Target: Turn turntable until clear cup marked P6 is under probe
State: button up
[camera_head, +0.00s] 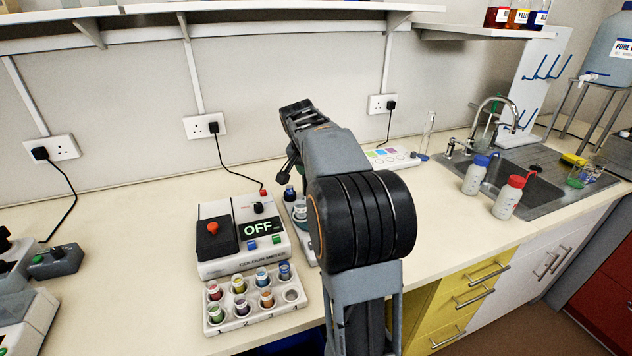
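My arm reaches over the bench and hides much of the middle. My gripper (290,165) seems to be the small dark part hanging at its far end; whether its fingers are open is too small to tell. Below it, partly behind my arm, a white unit (308,252) carries a pale cup (300,210) and a dark blue-topped piece (289,193). I cannot tell whether this unit is the turntable. No P6 mark is readable and no probe can be made out. A white rack (259,318) at the front holds several coloured cups and one empty-looking hole.
The colour meter (225,268), its display reading OFF, stands left of my arm, behind the rack. A white panel with coloured patches (391,157) lies behind my arm. Two bottles (475,176) (508,197) stand by the sink (540,192).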

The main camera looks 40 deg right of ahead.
jog(key=shift+v, duration=1.95)
jog(key=s+a+f+n+y, duration=0.1)
jog(key=s+a+f+n, duration=0.2)
jog(key=s+a+f, duration=0.1)
jog(key=s+a+f+n+y, duration=0.1)
jog(key=s+a+f+n, duration=0.3)
jog(key=s+a, duration=0.3)
jog(key=s+a+f+n+y+p, duration=0.1)
jog(key=s+a+f+n, duration=0.3)
jog(key=s+a, duration=0.2)
jog(key=shift+s+a+f+y, duration=0.1)
jog(key=shift+a+y, duration=0.1)
jog(key=shift+a, duration=0.25)
jog(key=shift+a+f+y, duration=0.15)
jog(key=shift+a+y, duration=0.05)
jog(key=shift+a, duration=0.3)
jog(key=shift+s+a+r+n+t, duration=0.3)
jog(key=shift+s+a, duration=0.2)
jog(key=shift+a, duration=0.1)
jog(key=shift+s+a+r+n+t, duration=0.2)
jog(key=shift+s+a+n+t, duration=0.1)
jog(key=shift+s+a, duration=0.25)
